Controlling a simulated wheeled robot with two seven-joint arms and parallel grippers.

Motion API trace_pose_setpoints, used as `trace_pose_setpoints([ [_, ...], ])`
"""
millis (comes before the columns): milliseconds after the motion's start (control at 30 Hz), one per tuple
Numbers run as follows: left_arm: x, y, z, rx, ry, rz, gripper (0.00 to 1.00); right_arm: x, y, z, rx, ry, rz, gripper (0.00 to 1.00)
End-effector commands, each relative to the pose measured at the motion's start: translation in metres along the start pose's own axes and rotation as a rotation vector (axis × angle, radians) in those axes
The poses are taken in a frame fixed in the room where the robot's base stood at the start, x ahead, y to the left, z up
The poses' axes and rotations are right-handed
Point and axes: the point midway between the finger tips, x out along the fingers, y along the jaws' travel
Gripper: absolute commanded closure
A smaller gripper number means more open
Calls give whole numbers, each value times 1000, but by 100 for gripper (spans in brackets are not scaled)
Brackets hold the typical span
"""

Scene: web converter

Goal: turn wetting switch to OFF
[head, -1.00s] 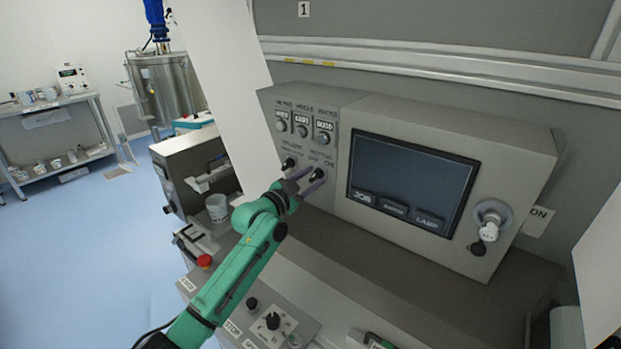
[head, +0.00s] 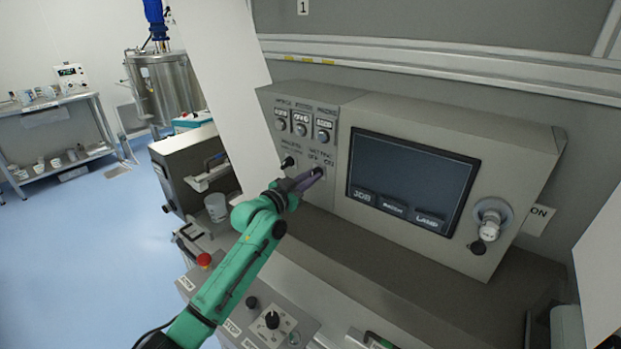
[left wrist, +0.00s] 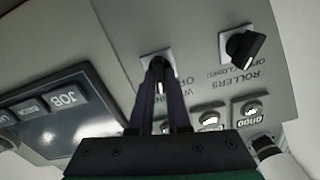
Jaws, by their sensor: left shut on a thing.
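The wetting switch (head: 319,172) is a small black knob on the grey control panel, left of the screen. Its label is partly covered in the left wrist view, where the knob (left wrist: 158,66) shows between the fingertips with a white mark on it. My left gripper (head: 311,179) reaches it from the lower left. Its dark fingers (left wrist: 159,92) are shut on the knob, one on each side. The exact angle of the knob is hard to tell. My right gripper is not in view.
The rollers switch (left wrist: 244,47), a similar black knob, sits close beside the wetting switch; it also shows in the head view (head: 288,162). The screen (head: 412,180) is to the right. A lower console (head: 270,320) with knobs lies below.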

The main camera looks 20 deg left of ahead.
Motion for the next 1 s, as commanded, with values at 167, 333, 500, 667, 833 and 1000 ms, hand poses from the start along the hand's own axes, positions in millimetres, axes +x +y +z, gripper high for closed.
trace_pose_setpoints([
  [167, 0, 0, 1, -168, -2, 1, 100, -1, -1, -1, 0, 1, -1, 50],
  [333, 0, 0, 1, -331, -3, 1, 100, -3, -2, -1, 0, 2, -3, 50],
  [500, 0, -1, 1, -480, -3, 1, 100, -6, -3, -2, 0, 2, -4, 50],
  [667, 0, -1, 1, -597, -3, 0, 100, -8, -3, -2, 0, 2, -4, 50],
  [833, 0, -2, 2, -684, -3, 0, 100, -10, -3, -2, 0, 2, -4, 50],
  [1000, 0, -1, 2, -737, -3, 0, 100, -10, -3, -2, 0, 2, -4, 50],
])
